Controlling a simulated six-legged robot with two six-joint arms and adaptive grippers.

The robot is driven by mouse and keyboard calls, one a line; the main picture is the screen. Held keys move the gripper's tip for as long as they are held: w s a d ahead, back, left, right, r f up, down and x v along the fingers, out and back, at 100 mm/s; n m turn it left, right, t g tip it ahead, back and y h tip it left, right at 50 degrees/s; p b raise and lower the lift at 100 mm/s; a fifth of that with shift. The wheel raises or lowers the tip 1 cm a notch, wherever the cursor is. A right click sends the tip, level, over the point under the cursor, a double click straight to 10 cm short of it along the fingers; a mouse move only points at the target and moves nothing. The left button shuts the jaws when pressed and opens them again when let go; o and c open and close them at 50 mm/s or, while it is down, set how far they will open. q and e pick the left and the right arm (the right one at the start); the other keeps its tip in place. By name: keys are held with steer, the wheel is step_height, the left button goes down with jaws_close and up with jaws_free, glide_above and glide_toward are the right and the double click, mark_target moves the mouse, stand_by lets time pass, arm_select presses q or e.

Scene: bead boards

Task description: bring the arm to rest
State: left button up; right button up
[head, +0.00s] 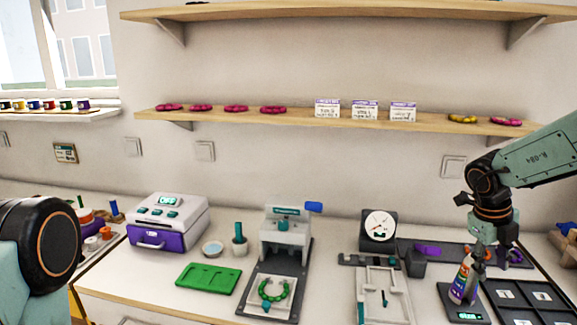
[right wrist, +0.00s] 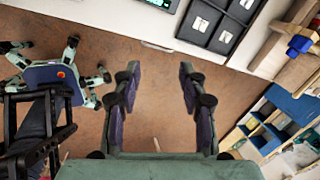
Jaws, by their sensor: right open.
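My right arm (head: 535,160) comes in from the right side of the head view, bent down at the wrist. My right gripper (head: 490,250) points down at the right end of the bench, appearing close beside a bottle with a purple and white label (head: 461,281). In the right wrist view the gripper (right wrist: 159,72) has its two fingers wide apart with nothing between them; brown floor and the bench edge show beyond. Of my left arm only a dark round joint (head: 42,245) shows at the left edge; its gripper is out of view.
The bottle stands on a small dark scale (head: 462,306). A black compartment tray (head: 525,300) lies to its right. A dial gauge (head: 379,228), a press (head: 287,235), a green tray (head: 208,279) and a purple-white machine (head: 167,222) stand leftward. A shelf (head: 300,117) runs above.

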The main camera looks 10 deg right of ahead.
steer(key=s+a+f+n+t+h+b, duration=0.1)
steer(key=s+a+f+n+t, duration=0.1)
steer(key=a+f+n, duration=0.35)
steer(key=s+a+f+n+t+b, duration=0.2)
steer(key=f+n, duration=0.5)
steer(key=n, duration=0.3)
steer(key=s+a+f+n+t+h+b, duration=0.1)
steer(key=a+f+n+t, duration=0.15)
steer(key=f+n, duration=0.45)
steer(key=s+a+f+n+g+y+b, duration=0.2)
steer(key=s+a+f+n, duration=0.2)
steer(key=s, duration=0.5)
steer(key=s+a+f+n+g+y+b, duration=0.2)
steer(key=s+a+f+n, duration=0.2)
steer(key=s, duration=0.5)
steer(key=s+a+f+n+g+y+b, duration=0.1)
steer(key=s+a+f+n, duration=0.3)
steer(key=s+a+f, duration=0.4)
steer(key=shift+s+f+g+y+b, duration=0.15)
steer(key=shift+s+g+y+b, duration=0.35)
steer(key=shift+s+g, duration=0.4)
steer(key=shift+s+d+n, duration=0.1)
steer(key=shift+s+n, duration=0.05)
steer(key=shift+n, duration=0.1)
